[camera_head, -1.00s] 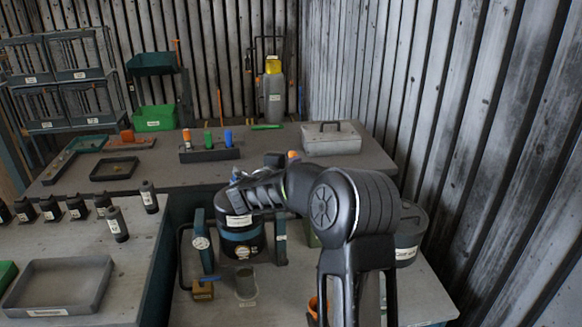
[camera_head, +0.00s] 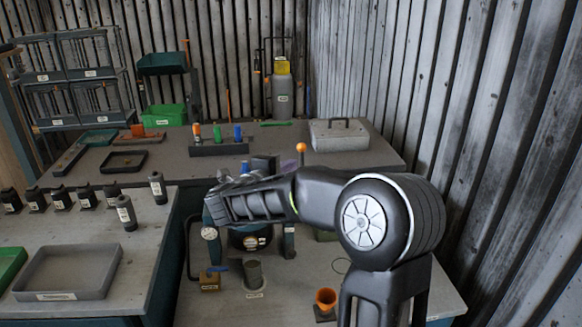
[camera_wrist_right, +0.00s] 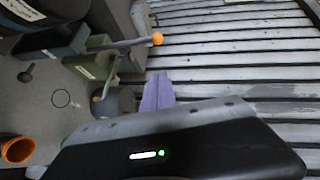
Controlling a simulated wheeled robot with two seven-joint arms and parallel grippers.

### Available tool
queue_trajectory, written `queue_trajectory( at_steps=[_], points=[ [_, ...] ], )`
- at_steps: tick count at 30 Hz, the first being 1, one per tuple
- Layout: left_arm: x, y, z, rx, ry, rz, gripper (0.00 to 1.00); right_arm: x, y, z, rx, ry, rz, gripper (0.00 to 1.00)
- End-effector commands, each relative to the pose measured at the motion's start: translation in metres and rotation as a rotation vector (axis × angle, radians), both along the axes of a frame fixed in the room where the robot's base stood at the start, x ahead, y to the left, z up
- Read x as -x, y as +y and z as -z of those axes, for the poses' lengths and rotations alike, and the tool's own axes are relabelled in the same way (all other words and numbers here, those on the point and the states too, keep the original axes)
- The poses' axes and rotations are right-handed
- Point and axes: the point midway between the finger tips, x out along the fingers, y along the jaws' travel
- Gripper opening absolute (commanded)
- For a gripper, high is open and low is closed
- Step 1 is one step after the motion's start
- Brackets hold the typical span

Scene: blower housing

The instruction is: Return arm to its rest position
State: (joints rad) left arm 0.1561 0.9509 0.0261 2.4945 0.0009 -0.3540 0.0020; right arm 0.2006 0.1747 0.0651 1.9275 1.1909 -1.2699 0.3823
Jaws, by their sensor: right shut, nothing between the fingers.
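My right arm reaches in from the lower right, with its forearm lying across the bench toward the left. My right gripper (camera_wrist_right: 157,95) shows its purple fingers shut together and empty in the wrist view. In the head view, a purple bit of it (camera_head: 289,163) shows just behind the forearm. The dark round blower housing (camera_head: 249,238) stands on the front bench, its upper part hidden by my forearm. A lever with an orange knob (camera_wrist_right: 157,39) is beyond the fingers, apart from them; the knob (camera_head: 301,148) also shows above my arm. My left gripper is out of view.
An orange cup (camera_head: 326,299) and a grey cylinder (camera_head: 253,273) stand on the front bench. The back bench holds a grey toolbox (camera_head: 340,135) and a rack of coloured-handled tools (camera_head: 219,147). A grey tray (camera_head: 68,271) and several dark bottles are on the left bench. A corrugated wall bounds the right.

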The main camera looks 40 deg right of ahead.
Motion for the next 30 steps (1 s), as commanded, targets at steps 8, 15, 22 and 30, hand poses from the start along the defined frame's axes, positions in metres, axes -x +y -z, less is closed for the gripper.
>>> queue_trajectory(
  at_steps=[8,15,22,30],
  points=[
    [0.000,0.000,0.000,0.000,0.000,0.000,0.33,0.000,0.000,0.000,0.000,0.000,0.000,0.00],
    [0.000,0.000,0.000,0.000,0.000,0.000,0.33,-0.002,0.000,0.001,0.000,0.013,-0.009,0.00],
    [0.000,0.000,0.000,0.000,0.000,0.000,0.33,-0.053,0.037,0.021,0.081,0.170,-0.312,0.00],
    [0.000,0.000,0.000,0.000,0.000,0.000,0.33,-0.096,0.164,0.167,0.189,0.579,-0.903,0.00]
  ],
)
